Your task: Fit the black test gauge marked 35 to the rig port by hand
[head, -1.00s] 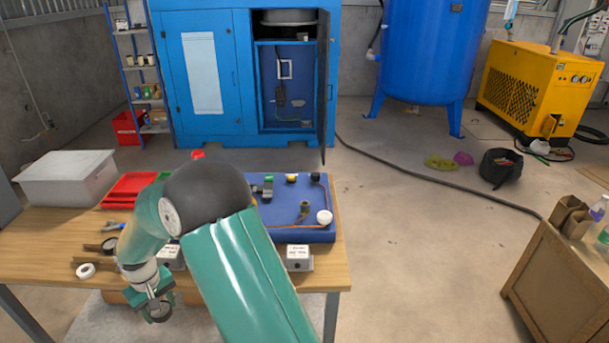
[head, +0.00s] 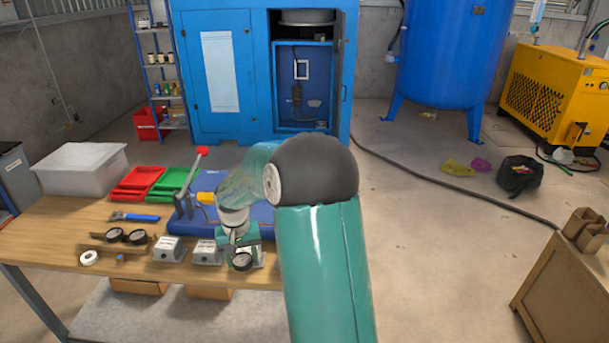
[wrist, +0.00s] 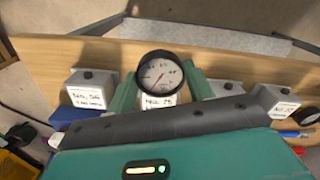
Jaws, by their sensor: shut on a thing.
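My gripper (head: 242,250) is shut on a black-rimmed round gauge (wrist: 160,75) with a white dial, held between its two green fingers. The held gauge also shows low in the head view (head: 242,262), over the front of the bench by the grey boxes. Any number on the gauge itself is too small to read. The blue rig board (head: 262,213) lies behind my gripper, largely hidden by my arm; its port cannot be made out. Two more black gauges (head: 115,234) sit in a wooden rack (head: 97,243) at the left.
Labelled grey boxes (head: 167,249) stand in a row along the bench front (head: 60,235). One is behind the held gauge. A white tape roll (head: 89,258), a blue-handled wrench (head: 135,217), red (head: 140,182) and green trays (head: 176,181), and a white bin (head: 82,170) lie left.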

